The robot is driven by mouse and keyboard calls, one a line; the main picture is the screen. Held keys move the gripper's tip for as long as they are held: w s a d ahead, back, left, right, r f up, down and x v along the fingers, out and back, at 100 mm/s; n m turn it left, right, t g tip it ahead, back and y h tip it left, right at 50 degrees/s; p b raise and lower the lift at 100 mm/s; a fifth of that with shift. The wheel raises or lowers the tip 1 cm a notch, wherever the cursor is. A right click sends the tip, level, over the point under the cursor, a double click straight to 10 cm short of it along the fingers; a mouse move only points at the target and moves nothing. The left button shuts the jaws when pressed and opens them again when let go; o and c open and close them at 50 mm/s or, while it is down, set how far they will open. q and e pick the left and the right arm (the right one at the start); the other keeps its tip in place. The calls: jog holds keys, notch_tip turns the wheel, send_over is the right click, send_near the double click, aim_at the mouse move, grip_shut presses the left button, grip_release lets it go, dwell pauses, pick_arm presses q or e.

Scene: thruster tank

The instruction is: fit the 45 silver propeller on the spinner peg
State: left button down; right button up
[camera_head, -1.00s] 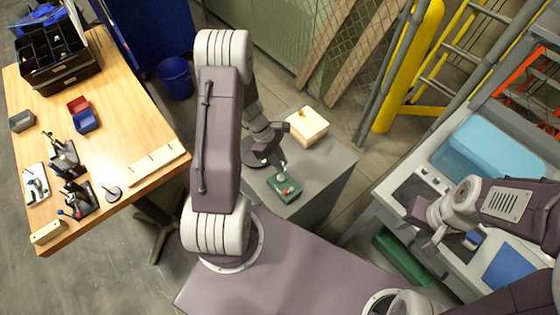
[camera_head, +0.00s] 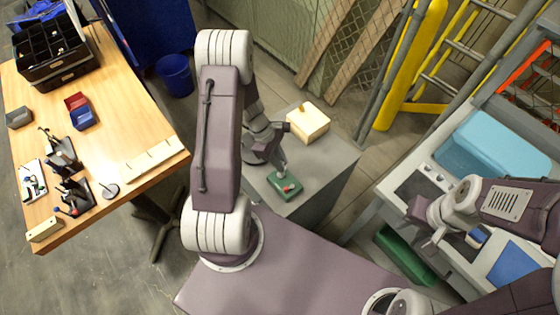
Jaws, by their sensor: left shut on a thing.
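My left gripper (camera_head: 275,146) is over the grey cabinet, at the end of the arm that comes down in the middle of the view. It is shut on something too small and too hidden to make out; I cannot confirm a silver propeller. Just below it on the cabinet is a green base (camera_head: 284,188) with a red knob and a short grey upright part. I cannot tell whether the gripper touches that part, or whether it is the spinner peg. My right gripper (camera_head: 428,226) is over the bench at the right; its finger gap is unclear.
A pale wooden block (camera_head: 308,126) with a small peg stands on the grey cabinet (camera_head: 325,170). The wooden table (camera_head: 120,120) at left holds a black organizer (camera_head: 55,55), small bins, fixtures and a grey disc (camera_head: 108,190). A pale blue tub (camera_head: 490,145) is on the right bench.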

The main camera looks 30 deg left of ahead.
aim_at(280, 174)
pick_arm(q)
jog(key=shift+f, duration=0.2)
dwell(0.5)
jog(key=shift+f+b, duration=0.55)
jog(key=shift+f, duration=0.05)
jog(key=shift+f, duration=0.1)
jog(key=shift+f+b, duration=0.6)
jog(key=shift+f, duration=0.15)
jog(key=shift+f+b, duration=0.4)
jog(key=shift+b, duration=0.05)
jog(key=shift+f, duration=0.3)
dwell(0.4)
jog(key=shift+f+b, duration=0.25)
jog(key=shift+b, duration=0.15)
